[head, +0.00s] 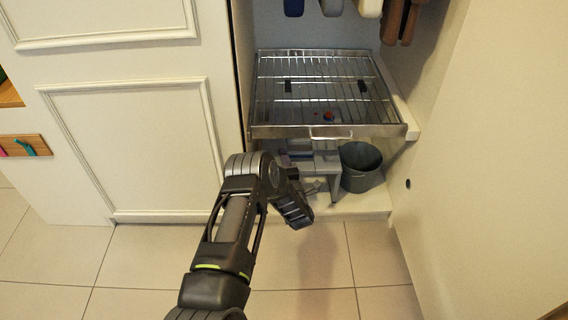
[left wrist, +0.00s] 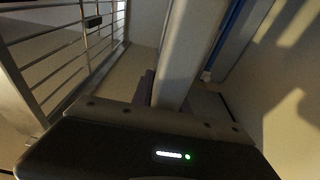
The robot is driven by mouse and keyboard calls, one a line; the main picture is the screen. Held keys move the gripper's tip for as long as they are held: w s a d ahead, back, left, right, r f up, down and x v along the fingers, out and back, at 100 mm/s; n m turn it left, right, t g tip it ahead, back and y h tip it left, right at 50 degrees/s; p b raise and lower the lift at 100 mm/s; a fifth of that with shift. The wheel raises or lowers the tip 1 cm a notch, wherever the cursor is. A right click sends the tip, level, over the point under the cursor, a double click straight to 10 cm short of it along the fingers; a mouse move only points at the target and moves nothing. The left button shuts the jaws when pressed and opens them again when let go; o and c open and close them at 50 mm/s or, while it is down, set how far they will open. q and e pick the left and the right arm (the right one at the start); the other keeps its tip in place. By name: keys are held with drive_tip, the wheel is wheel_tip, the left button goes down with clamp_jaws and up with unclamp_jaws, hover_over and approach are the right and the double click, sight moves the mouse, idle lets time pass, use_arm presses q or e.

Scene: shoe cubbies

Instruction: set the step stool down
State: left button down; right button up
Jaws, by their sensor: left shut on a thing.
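The step stool (head: 327,164) is pale grey and stands in the low compartment under the wire rack, left of a grey bucket. Only part of it shows; the rack and my left arm hide the rest. My left gripper (head: 311,187) reaches in at the compartment's front and is shut on the stool. In the left wrist view a pale grey bar, which looks like part of the stool (left wrist: 187,55), rises from the dark gripper body. Whether its feet touch the compartment floor, I cannot tell. My right gripper is not in view.
The wire rack (head: 318,92) sits just above the stool and also shows in the left wrist view (left wrist: 75,50). The grey bucket (head: 361,166) stands close on the right. White cabinet walls bound both sides. The tiled floor (head: 310,270) in front is clear.

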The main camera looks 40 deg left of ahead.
use_arm(q)
drive_tip(key=shift+w+a+f+b, duration=0.1)
drive_tip(key=shift+w+f+b, duration=0.1)
drive_tip(key=shift+f+b, duration=0.1)
drive_tip(key=shift+r, duration=0.15)
drive_tip(key=c, duration=1.7)
unclamp_jaws()
drive_tip(key=shift+f, duration=0.3)
drive_tip(key=o, duration=0.4)
drive_tip(key=shift+r, duration=0.15)
